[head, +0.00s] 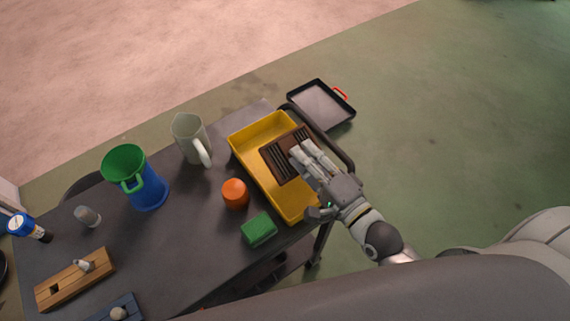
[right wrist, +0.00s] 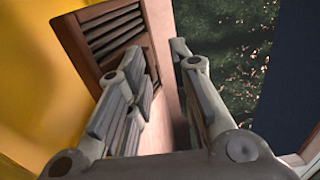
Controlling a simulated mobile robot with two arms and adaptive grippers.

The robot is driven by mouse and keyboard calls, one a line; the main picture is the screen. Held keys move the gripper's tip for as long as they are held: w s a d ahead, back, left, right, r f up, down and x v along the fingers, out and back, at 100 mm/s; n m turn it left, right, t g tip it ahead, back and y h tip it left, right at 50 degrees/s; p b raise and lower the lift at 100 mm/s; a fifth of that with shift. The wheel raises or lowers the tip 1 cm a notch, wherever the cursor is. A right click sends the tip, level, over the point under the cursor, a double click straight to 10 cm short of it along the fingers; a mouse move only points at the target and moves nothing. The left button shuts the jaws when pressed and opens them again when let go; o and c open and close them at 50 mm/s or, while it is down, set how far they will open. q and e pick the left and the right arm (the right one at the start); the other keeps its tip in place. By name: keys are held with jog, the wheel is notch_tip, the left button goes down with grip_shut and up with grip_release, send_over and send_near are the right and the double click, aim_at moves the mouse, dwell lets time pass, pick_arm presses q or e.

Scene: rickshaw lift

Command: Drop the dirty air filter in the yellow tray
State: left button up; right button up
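The dirty air filter (head: 284,162) is a brown frame with dark slats. It is over the yellow tray (head: 247,141), tilted, and overlaps the tray's right side in the head view. My right gripper (head: 301,153) has its fingers on the filter's upper right edge. In the right wrist view the filter's brown frame (right wrist: 163,50) lies between the two fingers (right wrist: 165,85), one on each side, and looks gripped. Whether the filter touches the tray floor cannot be told. My left gripper is not in view.
On the dark cart top stand a grey jug (head: 188,136), a blue-and-green container (head: 148,190), an orange cup (head: 235,193) and a green block (head: 259,230), the last two close to the tray. A black pan (head: 320,104) lies beyond the tray. Green floor is clear at right.

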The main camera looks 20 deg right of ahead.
jog(key=shift+o, duration=0.9)
jog(key=shift+s, duration=0.1)
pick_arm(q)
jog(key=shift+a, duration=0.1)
pick_arm(e)
jog(key=v, duration=1.1)
jog(key=shift+s+d, duration=0.15)
jog(key=shift+s, duration=0.25)
